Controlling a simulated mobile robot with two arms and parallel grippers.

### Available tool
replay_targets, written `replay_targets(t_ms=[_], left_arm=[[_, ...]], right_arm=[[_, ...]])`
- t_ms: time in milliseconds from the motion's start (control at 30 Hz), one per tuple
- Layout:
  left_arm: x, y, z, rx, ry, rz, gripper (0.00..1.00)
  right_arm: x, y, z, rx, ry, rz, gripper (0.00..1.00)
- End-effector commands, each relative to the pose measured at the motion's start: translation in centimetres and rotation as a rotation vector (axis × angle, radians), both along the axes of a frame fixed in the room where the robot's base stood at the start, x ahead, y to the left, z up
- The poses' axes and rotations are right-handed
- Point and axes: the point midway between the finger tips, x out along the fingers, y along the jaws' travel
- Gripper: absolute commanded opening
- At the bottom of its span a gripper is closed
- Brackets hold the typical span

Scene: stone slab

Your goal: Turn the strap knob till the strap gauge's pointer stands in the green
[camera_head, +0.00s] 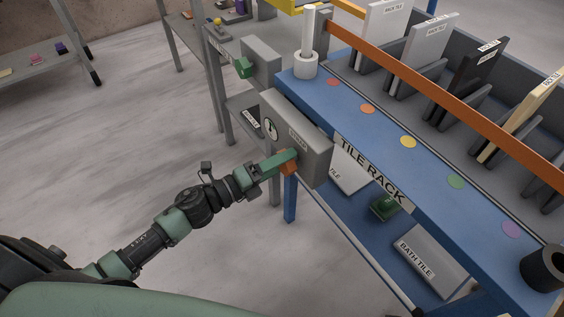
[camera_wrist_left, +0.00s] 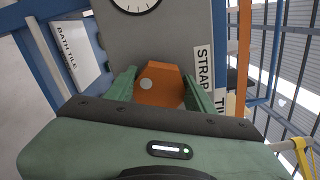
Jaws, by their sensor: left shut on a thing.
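The strap knob (camera_head: 291,168) is orange and sits on the front of a grey box (camera_head: 312,158) at the rack's end. The strap gauge (camera_head: 270,129) is a round white dial on the same box, up and left of the knob. Its pointer is too small to read against any green band. My left gripper (camera_head: 284,161) is shut on the knob. In the left wrist view, the fingers lie on either side of the knob (camera_wrist_left: 158,86). Only the lower part of the gauge (camera_wrist_left: 137,4) shows there, with its pointer out of view. My right gripper is not in view.
The blue tile rack (camera_head: 343,112) holds several upright tiles behind an orange strap (camera_head: 445,82). A bath tile (camera_head: 430,262) lies on the lower shelf. Another grey box with a green knob (camera_head: 243,67) stands beyond. The floor at left is clear.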

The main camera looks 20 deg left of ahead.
Motion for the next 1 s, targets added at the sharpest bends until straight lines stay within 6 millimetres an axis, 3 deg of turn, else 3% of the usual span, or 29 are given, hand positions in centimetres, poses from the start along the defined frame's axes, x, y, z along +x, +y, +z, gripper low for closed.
replay_targets(t_ms=[400, 833, 867, 933, 1000], left_arm=[[-0.1, -0.1, -0.1, 0.106, -0.082, -0.003, 0.13], [-0.2, -0.2, -0.1, 0.114, -0.086, -0.003, 0.13], [-0.2, -0.2, -0.1, 0.113, -0.085, -0.003, 0.56], [-0.2, -0.1, -0.1, 0.113, -0.086, -0.002, 0.75], [-0.1, -0.1, -0.1, 0.113, -0.086, -0.002, 0.75]], right_arm=[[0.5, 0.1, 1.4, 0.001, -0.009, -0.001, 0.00], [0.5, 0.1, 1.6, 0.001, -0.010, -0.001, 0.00], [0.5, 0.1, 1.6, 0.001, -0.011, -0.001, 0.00], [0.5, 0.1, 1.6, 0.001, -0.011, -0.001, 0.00], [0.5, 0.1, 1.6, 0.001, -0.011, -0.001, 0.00]])
